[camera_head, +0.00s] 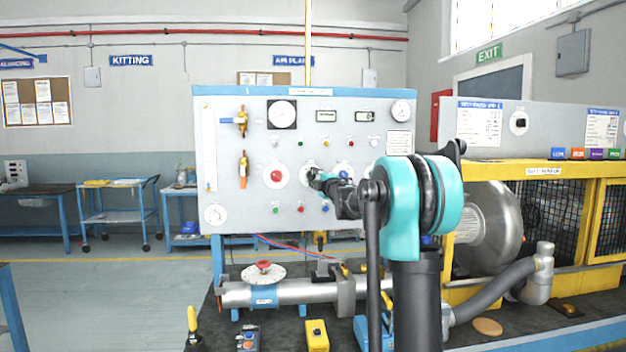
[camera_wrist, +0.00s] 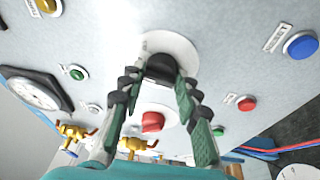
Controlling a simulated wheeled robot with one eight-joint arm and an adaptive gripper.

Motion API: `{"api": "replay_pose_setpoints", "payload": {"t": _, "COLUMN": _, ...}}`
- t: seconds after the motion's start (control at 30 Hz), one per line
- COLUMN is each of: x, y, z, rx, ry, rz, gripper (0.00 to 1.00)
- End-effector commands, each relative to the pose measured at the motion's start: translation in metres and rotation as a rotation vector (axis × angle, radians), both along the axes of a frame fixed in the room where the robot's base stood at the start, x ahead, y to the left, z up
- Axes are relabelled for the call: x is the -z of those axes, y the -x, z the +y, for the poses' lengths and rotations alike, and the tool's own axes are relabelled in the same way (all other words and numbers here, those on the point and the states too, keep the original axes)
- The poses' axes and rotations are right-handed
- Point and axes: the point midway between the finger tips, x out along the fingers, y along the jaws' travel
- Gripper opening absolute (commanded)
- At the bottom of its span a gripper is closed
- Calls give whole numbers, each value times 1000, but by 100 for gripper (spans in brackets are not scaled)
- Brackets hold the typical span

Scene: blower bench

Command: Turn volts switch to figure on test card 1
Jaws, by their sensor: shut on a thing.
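A black rotary knob on a white round plate (camera_wrist: 182,47) sits on the grey panel (camera_head: 345,215); in the wrist view the black knob (camera_wrist: 160,67) lies between my fingertips. My gripper (camera_head: 313,176) is at the panel's middle; in the wrist view my gripper (camera_wrist: 160,85) is shut on the knob, one finger on each side. The knob's pointer and scale figures are not readable, and its name label is not clear. White cards (camera_head: 480,127) and (camera_head: 601,131) hang on the grey upright at the right; their text is too small to read.
A red knob (camera_head: 277,175) sits left of my gripper, also seen in the wrist view (camera_wrist: 152,122). Small coloured buttons (camera_wrist: 247,103) surround the gripped knob. Brass valves (camera_head: 242,122) stick out at the panel's left. A pipe (camera_head: 310,291) runs below.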

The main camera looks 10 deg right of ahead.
Motion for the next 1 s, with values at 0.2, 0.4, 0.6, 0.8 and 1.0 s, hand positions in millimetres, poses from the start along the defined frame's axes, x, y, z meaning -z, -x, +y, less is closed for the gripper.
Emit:
{"api": "replay_pose_setpoints", "payload": {"t": 0.2, "x": 1, "y": 1, "z": 0, "rx": 0, "ry": 126, "rz": 0, "gripper": 3}}
{"api": "replay_pose_setpoints", "payload": {"t": 0.4, "x": 1, "y": 1, "z": 0, "rx": -1, "ry": 188, "rz": 0, "gripper": 3}}
{"api": "replay_pose_setpoints", "payload": {"t": 0.6, "x": 1, "y": 1, "z": 0, "rx": 0, "ry": 210, "rz": 0, "gripper": 3}}
{"api": "replay_pose_setpoints", "payload": {"t": 0.8, "x": 1, "y": 1, "z": -1, "rx": 0, "ry": 211, "rz": 0, "gripper": 3}}
{"api": "replay_pose_setpoints", "payload": {"t": 1.0, "x": 1, "y": 1, "z": -1, "rx": 0, "ry": 211, "rz": 0, "gripper": 40}}
